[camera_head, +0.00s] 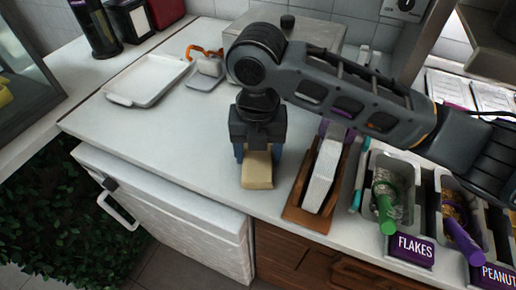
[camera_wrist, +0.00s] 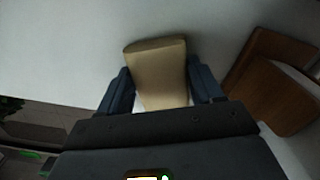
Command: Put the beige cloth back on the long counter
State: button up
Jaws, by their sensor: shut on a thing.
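The beige cloth (camera_head: 257,170) is a small folded block at the front part of the long white counter (camera_head: 150,140). My gripper (camera_head: 258,150) points down and is shut on the cloth, one finger on each side. In the wrist view the cloth (camera_wrist: 158,72) sits between the two blue-grey fingers of my gripper (camera_wrist: 160,90), with the white counter surface behind it. I cannot tell whether the cloth touches the counter or hangs just above it.
A wooden holder with white napkins (camera_head: 322,175) stands just right of the cloth. Topping tubs with a green-handled scoop (camera_head: 385,205) and a purple-handled one (camera_head: 460,238) are further right. A white tray (camera_head: 148,80) lies at the back left. The counter left of my gripper is clear.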

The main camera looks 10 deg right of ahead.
aim_at(258, 153)
jog(key=shift+f, duration=0.15)
jog(key=o, duration=0.9)
jog(key=shift+o, duration=0.2)
notch_tip(258, 153, up, 12)
jog(key=shift+r, duration=0.2)
